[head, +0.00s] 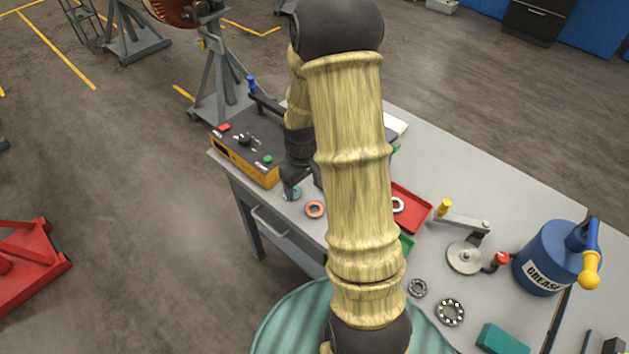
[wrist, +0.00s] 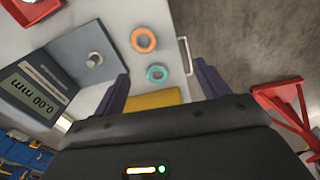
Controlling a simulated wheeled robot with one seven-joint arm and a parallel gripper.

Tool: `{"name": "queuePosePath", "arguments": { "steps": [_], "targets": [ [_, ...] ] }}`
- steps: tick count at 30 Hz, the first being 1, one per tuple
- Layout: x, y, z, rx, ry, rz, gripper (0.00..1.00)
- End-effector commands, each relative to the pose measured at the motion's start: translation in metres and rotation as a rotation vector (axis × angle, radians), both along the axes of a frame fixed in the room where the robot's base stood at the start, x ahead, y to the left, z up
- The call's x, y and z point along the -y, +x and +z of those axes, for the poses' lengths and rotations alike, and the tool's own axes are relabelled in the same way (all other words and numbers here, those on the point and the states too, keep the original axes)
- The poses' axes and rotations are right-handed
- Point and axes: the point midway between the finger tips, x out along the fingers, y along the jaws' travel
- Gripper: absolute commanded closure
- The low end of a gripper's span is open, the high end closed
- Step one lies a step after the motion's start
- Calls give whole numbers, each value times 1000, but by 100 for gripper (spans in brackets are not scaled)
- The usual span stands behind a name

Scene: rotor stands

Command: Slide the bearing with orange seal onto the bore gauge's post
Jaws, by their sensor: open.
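The bearing with orange seal (head: 315,210) lies flat near the bench's front edge; it also shows in the wrist view (wrist: 143,30). A bearing with teal seal (wrist: 157,67) lies next to it, apart. My gripper (wrist: 160,78) is open and empty above the bench, with the teal-sealed bearing showing between its fingertips and the orange-sealed one just beyond them. In the wrist view the bore gauge (wrist: 62,72) is at the left, with a 0.00 mm display and a short metal post (wrist: 94,58) standing bare. My arm hides most of the gauge in the head view.
A yellow-fronted control box (head: 245,160) stands left of my gripper. A red tray (head: 412,205) holding a ring is right of my arm. Loose bearings (head: 450,312), a round metal fixture (head: 464,257) and a blue grease can (head: 548,258) stand further right.

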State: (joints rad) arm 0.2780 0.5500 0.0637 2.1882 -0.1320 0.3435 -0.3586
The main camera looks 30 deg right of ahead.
Motion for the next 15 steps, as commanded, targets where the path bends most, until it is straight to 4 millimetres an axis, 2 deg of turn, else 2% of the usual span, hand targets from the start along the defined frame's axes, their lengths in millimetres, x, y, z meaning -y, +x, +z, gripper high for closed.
{"name": "queuePosePath", "arguments": {
  "steps": [3,6,9,15],
  "targets": [
    [24,11,-28,-38,11,43,25],
    [36,15,-45,-53,18,72,25],
    [42,17,-54,-60,23,88,25],
    [43,18,-56,-60,23,93,25]
  ]
}}
